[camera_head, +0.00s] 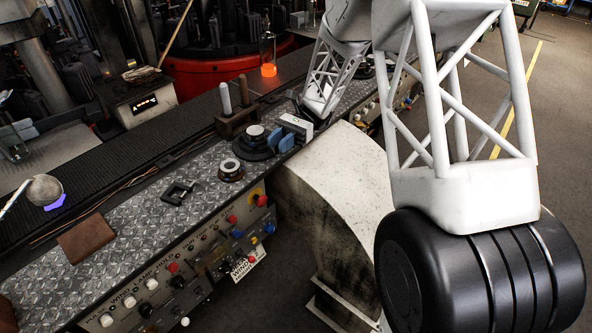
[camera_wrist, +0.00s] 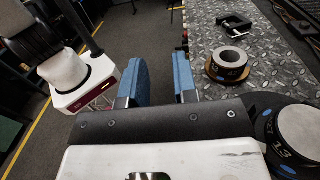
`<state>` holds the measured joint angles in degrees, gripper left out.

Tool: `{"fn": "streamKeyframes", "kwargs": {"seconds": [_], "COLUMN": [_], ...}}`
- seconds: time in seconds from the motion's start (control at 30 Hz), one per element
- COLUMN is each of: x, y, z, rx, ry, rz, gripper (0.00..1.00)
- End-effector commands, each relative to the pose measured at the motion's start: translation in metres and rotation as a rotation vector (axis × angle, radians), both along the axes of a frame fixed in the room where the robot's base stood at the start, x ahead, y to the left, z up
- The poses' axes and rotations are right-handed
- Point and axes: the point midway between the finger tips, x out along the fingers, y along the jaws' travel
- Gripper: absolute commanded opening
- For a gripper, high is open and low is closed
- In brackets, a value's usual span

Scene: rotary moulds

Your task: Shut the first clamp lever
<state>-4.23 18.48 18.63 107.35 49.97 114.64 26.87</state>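My gripper (camera_head: 280,139) is just right of the block, low over the bench edge, beside a black round dial (camera_head: 256,138). In the wrist view, its two blue fingers (camera_wrist: 162,78) are apart with nothing between them. The levers do not show there.
A ringed dial (camera_head: 231,170) and a flat black bracket (camera_head: 180,192) sit further left on the bench. A brown plate (camera_head: 86,239) lies beyond them. Buttons and knobs line the front panel (camera_head: 190,270). A glowing orange lamp (camera_head: 268,70) stands behind.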

Motion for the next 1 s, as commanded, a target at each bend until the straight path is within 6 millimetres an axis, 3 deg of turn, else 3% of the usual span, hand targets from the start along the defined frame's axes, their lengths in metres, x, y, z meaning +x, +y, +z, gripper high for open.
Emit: {"fn": "streamKeyframes", "kwargs": {"seconds": [1.0], "x": [-0.117], "y": [-0.031], "z": [0.011], "rx": [0.0], "ry": [0.0], "rz": [0.0], "gripper": [0.27]}}
